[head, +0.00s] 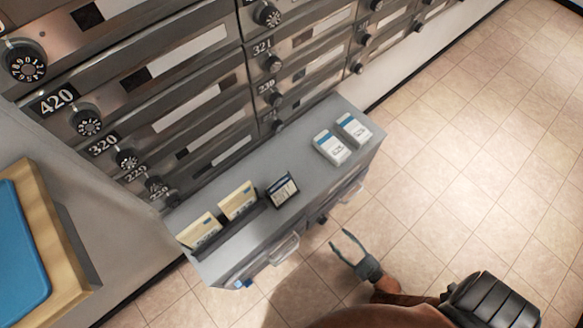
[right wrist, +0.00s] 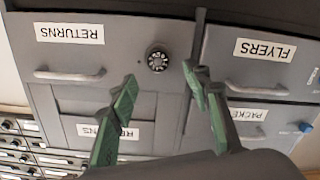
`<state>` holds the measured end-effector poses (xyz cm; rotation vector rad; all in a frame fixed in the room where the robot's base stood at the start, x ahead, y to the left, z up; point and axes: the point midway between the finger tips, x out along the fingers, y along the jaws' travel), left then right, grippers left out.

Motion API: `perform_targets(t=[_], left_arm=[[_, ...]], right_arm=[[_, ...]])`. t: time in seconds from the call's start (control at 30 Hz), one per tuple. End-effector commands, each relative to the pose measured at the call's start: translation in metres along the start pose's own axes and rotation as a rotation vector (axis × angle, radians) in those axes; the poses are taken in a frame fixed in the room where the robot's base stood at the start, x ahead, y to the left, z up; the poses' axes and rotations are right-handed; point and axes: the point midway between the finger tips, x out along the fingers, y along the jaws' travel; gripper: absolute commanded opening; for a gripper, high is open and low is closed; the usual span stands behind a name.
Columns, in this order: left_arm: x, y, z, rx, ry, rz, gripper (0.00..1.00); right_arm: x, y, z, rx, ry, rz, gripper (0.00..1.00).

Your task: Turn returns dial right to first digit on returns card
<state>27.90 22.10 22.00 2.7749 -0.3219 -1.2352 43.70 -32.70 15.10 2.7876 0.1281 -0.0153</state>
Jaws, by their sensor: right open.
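The returns dial (right wrist: 157,58) is a small black knob with white marks on the grey cabinet front, beside the drawer labelled RETURNS (right wrist: 69,33) in the right wrist view. Its digits are too small to read. My right gripper (right wrist: 159,77) is open, its green fingertips apart on either side of the dial's line and seemingly short of it. My left gripper is out of view.
Cream cards (head: 238,200) stand in a dark rack on the cabinet top, and two white-and-blue packs (head: 331,147) lie to the right. Drawer handles (right wrist: 70,75) stick out from the cabinet front. Mailboxes rise behind. Tiled floor (head: 450,160) is clear to the right.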

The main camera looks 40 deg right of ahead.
Motion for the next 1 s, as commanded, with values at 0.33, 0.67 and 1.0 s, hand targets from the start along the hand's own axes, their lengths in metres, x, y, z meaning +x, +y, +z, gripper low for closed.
perform_targets(t=[0.33,0.67,1.0], left_arm=[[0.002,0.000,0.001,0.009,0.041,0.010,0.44],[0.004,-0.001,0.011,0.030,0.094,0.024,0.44],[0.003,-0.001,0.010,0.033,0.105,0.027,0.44]], right_arm=[[0.035,0.003,-0.001,-0.004,0.025,0.018,0.44],[0.075,0.003,-0.001,-0.004,0.021,0.017,0.44],[0.081,0.004,-0.002,-0.005,0.021,0.017,0.44]])
